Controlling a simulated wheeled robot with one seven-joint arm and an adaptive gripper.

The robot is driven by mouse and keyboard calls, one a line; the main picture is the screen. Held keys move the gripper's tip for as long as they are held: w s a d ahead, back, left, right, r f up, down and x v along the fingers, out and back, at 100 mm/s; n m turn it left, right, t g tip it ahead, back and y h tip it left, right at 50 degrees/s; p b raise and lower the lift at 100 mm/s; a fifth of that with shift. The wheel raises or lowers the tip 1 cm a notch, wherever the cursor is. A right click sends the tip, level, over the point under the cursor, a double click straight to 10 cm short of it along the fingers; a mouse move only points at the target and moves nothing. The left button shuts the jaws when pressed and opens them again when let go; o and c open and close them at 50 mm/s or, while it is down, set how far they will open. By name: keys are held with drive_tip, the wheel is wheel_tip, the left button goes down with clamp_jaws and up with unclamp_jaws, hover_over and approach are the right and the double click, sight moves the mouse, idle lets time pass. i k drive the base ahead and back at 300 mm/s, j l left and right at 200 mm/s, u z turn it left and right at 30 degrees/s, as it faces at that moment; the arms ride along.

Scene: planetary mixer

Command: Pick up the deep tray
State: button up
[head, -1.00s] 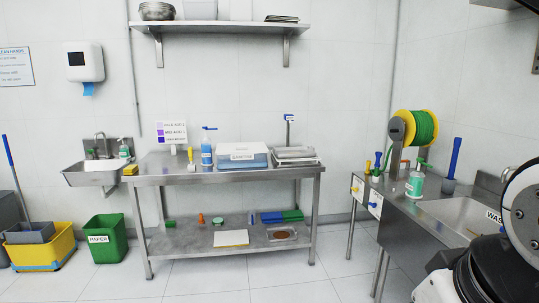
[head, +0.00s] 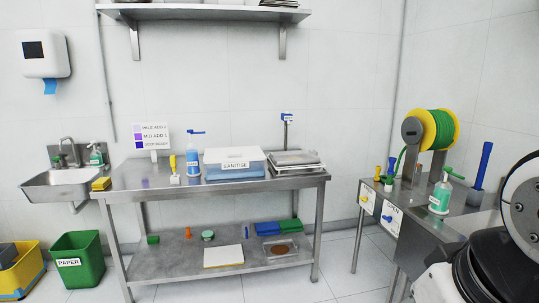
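I cannot tell for sure which thing is the deep tray. A grey metal tray-like thing (head: 293,158) lies on a flat stand, perhaps a scale, at the right of the steel table (head: 150,185). Left of it stands a blue tub (head: 225,172) with a whitish lid and a "SANITISE" label. On the table's lower shelf, a shallow clear tray (head: 281,248) holds a brown round thing. My gripper is not in view; only dark and white parts of my arm show at the lower right.
A wall shelf (head: 205,15) hangs above. A sink (head: 65,186) and green bin (head: 78,260) are at left. A steel counter with a hose reel (head: 430,135) is at right. Open floor lies in front.

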sight(298, 157)
drive_tip(key=i+j+z, duration=0.1)
drive_tip(key=i+j, duration=0.25)
drive_tip(key=i, duration=0.35)
drive_tip(key=i+j, duration=0.4)
drive_tip(key=i, duration=0.3)
drive_tip(key=i+j+z, duration=0.15)
drive_tip(key=i+j, duration=0.25)
drive_tip(key=i, duration=0.25)
drive_tip(key=i+j+z, duration=0.1)
drive_tip(key=i+j, duration=0.35)
drive_tip(key=i, duration=0.25)
